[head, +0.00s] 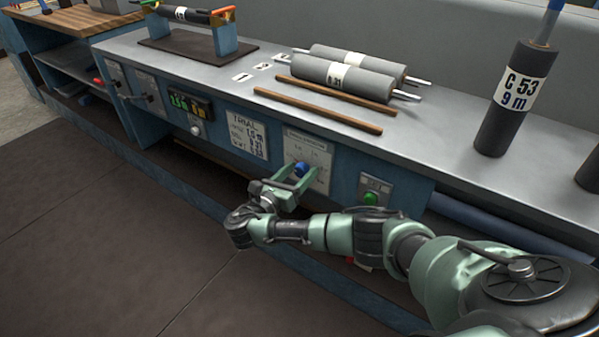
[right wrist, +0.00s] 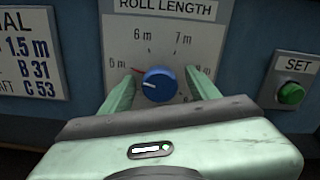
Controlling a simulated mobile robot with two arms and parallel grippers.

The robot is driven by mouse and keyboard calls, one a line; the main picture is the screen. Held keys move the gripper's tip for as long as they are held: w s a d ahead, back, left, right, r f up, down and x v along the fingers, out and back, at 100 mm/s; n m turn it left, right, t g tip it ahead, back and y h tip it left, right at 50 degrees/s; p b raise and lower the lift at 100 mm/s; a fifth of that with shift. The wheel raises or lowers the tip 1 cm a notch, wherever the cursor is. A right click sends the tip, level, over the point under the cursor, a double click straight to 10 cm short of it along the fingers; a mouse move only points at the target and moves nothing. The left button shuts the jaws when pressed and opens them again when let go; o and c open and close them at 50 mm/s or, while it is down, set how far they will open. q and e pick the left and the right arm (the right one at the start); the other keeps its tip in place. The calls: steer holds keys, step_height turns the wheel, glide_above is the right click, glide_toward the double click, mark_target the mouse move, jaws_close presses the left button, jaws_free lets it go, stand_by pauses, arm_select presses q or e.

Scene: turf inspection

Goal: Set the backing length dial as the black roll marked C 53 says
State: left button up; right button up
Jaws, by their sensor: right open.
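The black roll marked C 53 (head: 513,100) stands upright on the bench at the right; its white label also reads 9 m. A blue dial knob (right wrist: 160,84) sits on a pale plate headed ROLL LENGTH (right wrist: 165,12). The scale shows 6 m and 7 m at the top; the side figures are partly hidden. The knob's white pointer line aims left. My right gripper (right wrist: 160,80) is open, its fingers either side of the knob; contact cannot be told. In the head view the knob (head: 301,169) shows at the fingertips. My left gripper is not in view.
A green SET button (right wrist: 291,94) is right of the dial. A TRIAL card (head: 245,134) and a lit display (head: 190,106) are to its left. Grey rolls (head: 345,78) and wooden strips (head: 320,110) lie on the bench. A cradle holds a dark roll (head: 183,14).

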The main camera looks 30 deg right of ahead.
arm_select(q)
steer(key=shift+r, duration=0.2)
arm_select(e)
steer(key=shift+w+d, duration=0.1)
steer(key=shift+d, duration=0.15)
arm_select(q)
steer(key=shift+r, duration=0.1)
arm_select(e)
steer(key=shift+c, duration=0.3)
steer(key=c, duration=0.5)
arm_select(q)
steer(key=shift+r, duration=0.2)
arm_select(e)
jaws_close()
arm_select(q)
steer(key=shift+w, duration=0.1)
